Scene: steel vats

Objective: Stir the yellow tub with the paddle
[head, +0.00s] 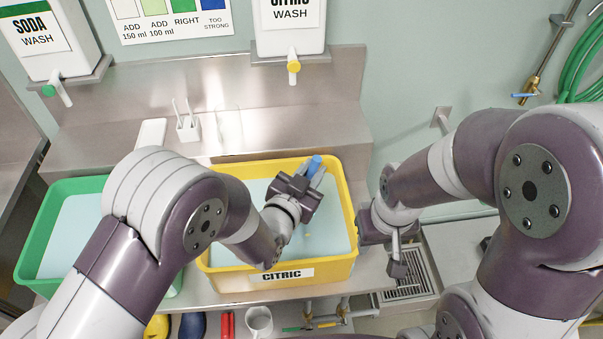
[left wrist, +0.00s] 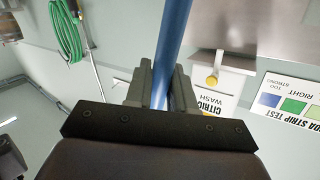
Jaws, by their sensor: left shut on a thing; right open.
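The yellow tub (head: 348,210), labelled CITRIC, stands on the steel bench and holds pale blue liquid. My left gripper (head: 304,182) is over the tub, shut on the blue shaft of the paddle (head: 315,164). In the left wrist view the blue shaft (left wrist: 173,45) runs up between the two fingers (left wrist: 160,88). The paddle's lower end is hidden in the head view by my gripper and arm. My right gripper (head: 398,258) is open and empty, just right of the tub.
A green tub (head: 75,187) with pale liquid stands left of the yellow one. SODA (head: 35,40) and CITRIC (head: 290,28) wash dispensers hang above. A small white holder (head: 188,126) stands behind the tubs. A mug (head: 259,320) and other items are below the bench's front edge.

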